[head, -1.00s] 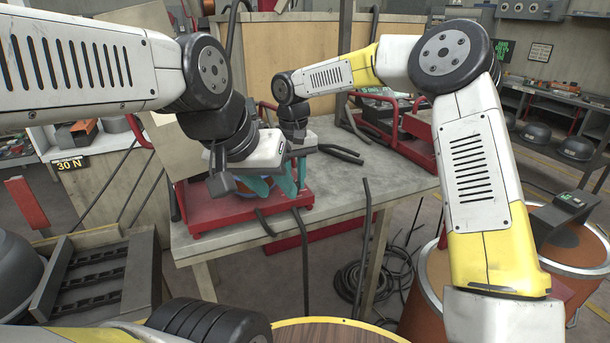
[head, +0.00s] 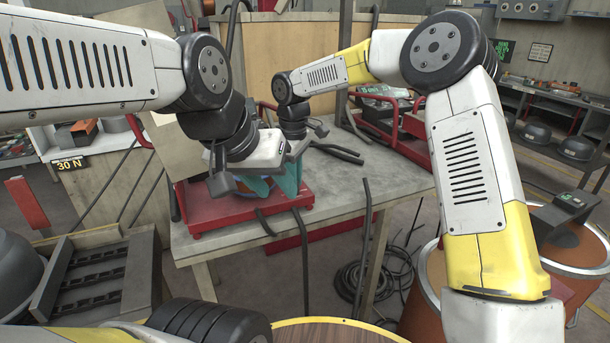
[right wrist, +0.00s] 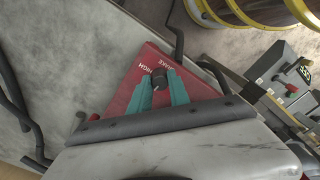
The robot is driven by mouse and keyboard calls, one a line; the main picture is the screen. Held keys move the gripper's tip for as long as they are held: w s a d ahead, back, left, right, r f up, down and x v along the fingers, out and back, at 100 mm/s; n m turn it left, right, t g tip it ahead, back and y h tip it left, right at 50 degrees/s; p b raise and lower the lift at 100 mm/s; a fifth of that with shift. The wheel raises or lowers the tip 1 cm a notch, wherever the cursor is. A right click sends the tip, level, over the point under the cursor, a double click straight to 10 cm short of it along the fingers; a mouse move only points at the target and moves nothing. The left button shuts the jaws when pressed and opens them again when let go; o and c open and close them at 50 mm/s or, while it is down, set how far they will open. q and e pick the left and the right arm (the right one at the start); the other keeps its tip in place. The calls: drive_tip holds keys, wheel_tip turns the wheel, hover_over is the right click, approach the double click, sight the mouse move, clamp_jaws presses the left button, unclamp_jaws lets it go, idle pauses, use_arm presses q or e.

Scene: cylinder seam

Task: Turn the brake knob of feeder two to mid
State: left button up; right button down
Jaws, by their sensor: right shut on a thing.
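In the right wrist view, a small black knob (right wrist: 159,77) stands on a red panel (right wrist: 122,99) with white lettering; "HIGH" is readable beside it. My right gripper (right wrist: 160,82) has its two teal fingers shut on this knob. In the head view the right gripper is mostly hidden behind my left wrist. There, a red base (head: 225,206) stands on the grey table, with a partly hidden orange and blue round part on it. My left gripper (head: 268,185) is over this base, its teal fingers apart on either side of the round part. The feeder's number is not readable.
Black bent bars lie on the grey table (head: 345,185) and hang over its front edge. A red-framed unit (head: 400,140) stands at the back right of the table. Orange drums (head: 570,255) stand at the right. The table's right middle is clear.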

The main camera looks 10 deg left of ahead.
drive_tip(key=shift+r+n, duration=0.1)
drive_tip(key=shift+n, duration=0.5)
drive_tip(key=c, duration=1.2)
unclamp_jaws()
drive_tip(key=shift+c, duration=0.2)
wheel_tip(320, 180, up, 7)
drive_tip(key=shift+r, duration=0.35)
